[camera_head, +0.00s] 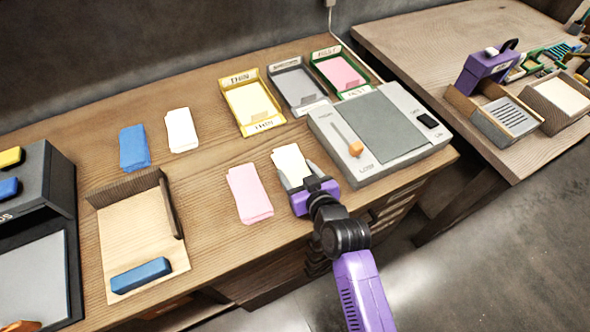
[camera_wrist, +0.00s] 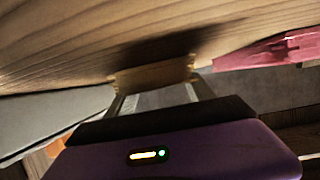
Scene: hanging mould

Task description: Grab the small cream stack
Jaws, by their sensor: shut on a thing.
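A small cream stack (camera_head: 290,160) lies at the front middle of the wooden table, between a pink stack and the grey device. My gripper (camera_head: 298,178) reaches it from the front, its grey fingers on either side of the stack's near end. In the wrist view the cream stack (camera_wrist: 152,74) shows as a tan edge between the fingertips of my gripper (camera_wrist: 155,88), shut on it. The stack seems to be at table level; I cannot tell whether it is lifted. Another cream-white stack (camera_head: 181,130) lies farther back left, beside a blue stack (camera_head: 133,147).
The pink stack (camera_head: 249,193) lies close left of my gripper. The grey device (camera_head: 385,130) with an orange-knobbed lever stands close right. Yellow (camera_head: 237,77), grey (camera_head: 286,64) and green (camera_head: 323,54) trays stand behind. A wooden tray (camera_head: 125,240) with a blue block is at left.

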